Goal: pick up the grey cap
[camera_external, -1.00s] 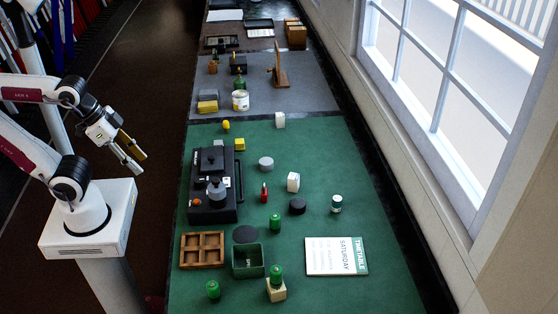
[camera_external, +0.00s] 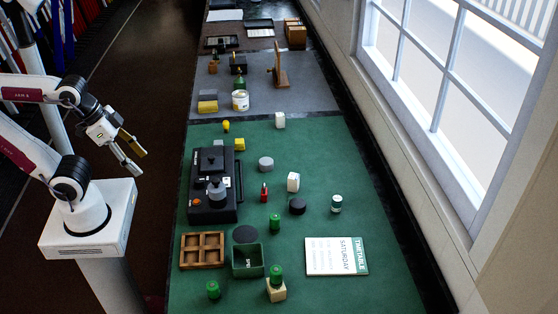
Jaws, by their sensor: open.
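A round grey cap-like piece (camera_external: 266,163) lies on the green part of the bench, right of the black apparatus (camera_external: 210,170). It stands apart from the things around it. Another grey round piece (camera_external: 217,194) sits on the front part of the apparatus; I cannot tell for certain which one is the cap. My gripper (camera_external: 140,162) is open and empty. It is left of the bench, over the dark floor, well away from both grey pieces.
A white block (camera_external: 293,182), a black disc (camera_external: 297,206) and a red bottle (camera_external: 264,192) stand near the grey piece. A wooden tray (camera_external: 202,265), green box (camera_external: 234,261) and timetable (camera_external: 336,256) are in front. The window (camera_external: 450,80) borders the right.

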